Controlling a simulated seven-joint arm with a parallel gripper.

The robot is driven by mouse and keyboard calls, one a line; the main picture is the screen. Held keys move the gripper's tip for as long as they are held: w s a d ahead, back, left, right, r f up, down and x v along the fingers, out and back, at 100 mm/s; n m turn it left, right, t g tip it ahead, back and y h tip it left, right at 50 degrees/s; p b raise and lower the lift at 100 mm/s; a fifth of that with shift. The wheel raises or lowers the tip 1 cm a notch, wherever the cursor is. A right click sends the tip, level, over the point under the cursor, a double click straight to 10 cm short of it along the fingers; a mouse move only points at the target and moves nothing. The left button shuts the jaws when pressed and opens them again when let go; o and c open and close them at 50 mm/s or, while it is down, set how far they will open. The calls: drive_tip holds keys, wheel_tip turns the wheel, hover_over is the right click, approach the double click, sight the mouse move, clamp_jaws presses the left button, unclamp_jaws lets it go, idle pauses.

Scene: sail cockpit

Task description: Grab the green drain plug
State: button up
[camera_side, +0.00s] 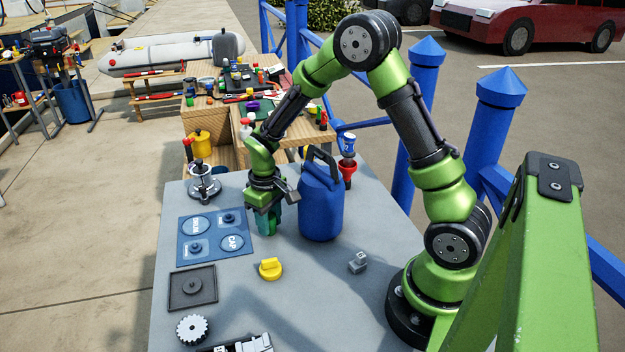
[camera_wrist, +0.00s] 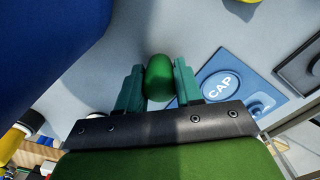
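The green drain plug (camera_wrist: 160,78) shows in the wrist view as a rounded green knob between the two teal fingers of my gripper (camera_wrist: 160,88). It fills the gap, and both fingers appear to press on its sides. In the side view my gripper (camera_side: 268,222) points down, with its fingertips at or close to the grey tabletop, just left of the blue jug. The plug cannot be made out there behind the fingers. Its lower part is hidden in the wrist view, so I cannot tell whether it rests on the table.
The blue jug (camera_side: 321,200) stands close on the right of my gripper. A blue labelled mat (camera_side: 216,253) lies to the left. A yellow knob (camera_side: 270,268), a small grey fitting (camera_side: 357,262) and a dark square plate (camera_side: 193,300) are nearer the camera. The table between them is clear.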

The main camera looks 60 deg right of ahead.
drive_tip(key=c, duration=0.4)
